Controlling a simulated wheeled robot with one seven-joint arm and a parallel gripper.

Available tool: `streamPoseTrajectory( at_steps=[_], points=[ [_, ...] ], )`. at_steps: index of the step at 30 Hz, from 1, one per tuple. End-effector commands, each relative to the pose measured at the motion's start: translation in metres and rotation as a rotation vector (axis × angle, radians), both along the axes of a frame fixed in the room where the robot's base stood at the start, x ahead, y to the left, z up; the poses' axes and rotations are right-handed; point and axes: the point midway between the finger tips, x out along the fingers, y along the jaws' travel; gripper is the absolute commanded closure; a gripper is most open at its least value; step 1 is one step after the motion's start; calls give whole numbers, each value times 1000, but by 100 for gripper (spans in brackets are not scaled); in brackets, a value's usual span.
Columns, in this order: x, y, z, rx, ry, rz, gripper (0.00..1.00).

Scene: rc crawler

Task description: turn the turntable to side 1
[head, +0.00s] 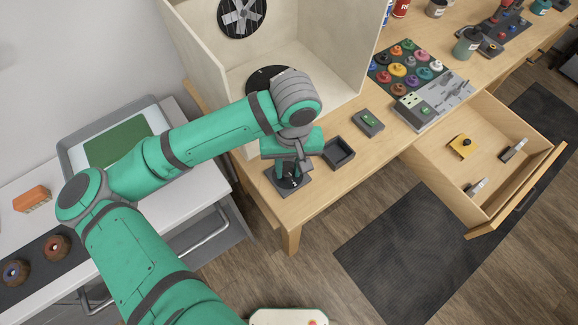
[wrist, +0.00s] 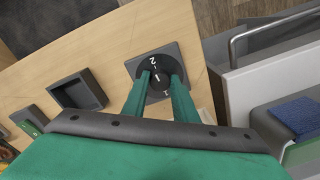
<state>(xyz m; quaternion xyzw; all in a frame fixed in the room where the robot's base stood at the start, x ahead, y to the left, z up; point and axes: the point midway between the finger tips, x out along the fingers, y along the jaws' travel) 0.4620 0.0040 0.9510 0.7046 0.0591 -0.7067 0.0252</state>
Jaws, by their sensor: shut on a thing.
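A dark square plate with a round black dial (wrist: 157,69) sits on the wooden bench, with white marks that look like 2 and 1 and short white lines. It also shows under my gripper in the head view (head: 288,182). My gripper (wrist: 160,82) points down at the dial, shut on its knob, with one green finger on each side. The fingers partly cover the dial, and I cannot tell for sure which mark it points to. A dark round turntable (head: 262,78) lies on the floor of the pale open booth, partly hidden behind my arm.
A small black tray (head: 339,153) and a small dark box with a green top (head: 368,122) stand right of the dial. The booth walls (head: 325,50) rise behind my wrist. An open drawer (head: 480,165) juts out at the right.

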Motion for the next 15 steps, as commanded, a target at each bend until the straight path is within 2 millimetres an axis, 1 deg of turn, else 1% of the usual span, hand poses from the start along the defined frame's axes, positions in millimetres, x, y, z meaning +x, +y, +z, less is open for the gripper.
streamPoseTrajectory(
  at_steps=[8, 15],
  points=[
    [0, 1, 1, 4, 0, 204, 97],
    [1, 1, 1, 3, -1, 434, 97]
  ],
)
